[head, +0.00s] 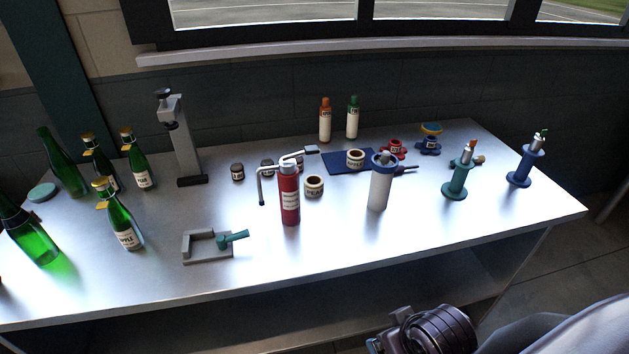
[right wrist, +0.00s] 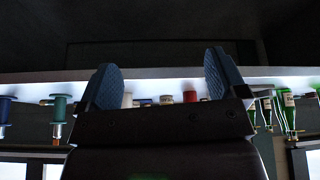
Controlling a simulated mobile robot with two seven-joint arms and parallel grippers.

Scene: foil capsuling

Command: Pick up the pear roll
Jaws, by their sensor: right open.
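The pear roll (head: 314,187) is a small cream roll with dark lettering that seems to read PEAR. It stands on the steel table (head: 330,245), just right of a red cylinder (head: 289,197). A similar roll (head: 355,158), apparently marked APPLE, stands behind it on a dark blue mat (head: 337,167). My right gripper (right wrist: 160,72) is open and empty in the right wrist view, well away from the table, which appears upside down there. My left gripper is not in view.
A white canister with a blue top (head: 380,186) stands right of the pear roll. A metal rod tool crosses above the red cylinder. Green bottles (head: 122,222) fill the left side. Green (head: 455,181) and blue (head: 521,169) spools stand right. The front table strip is mostly clear.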

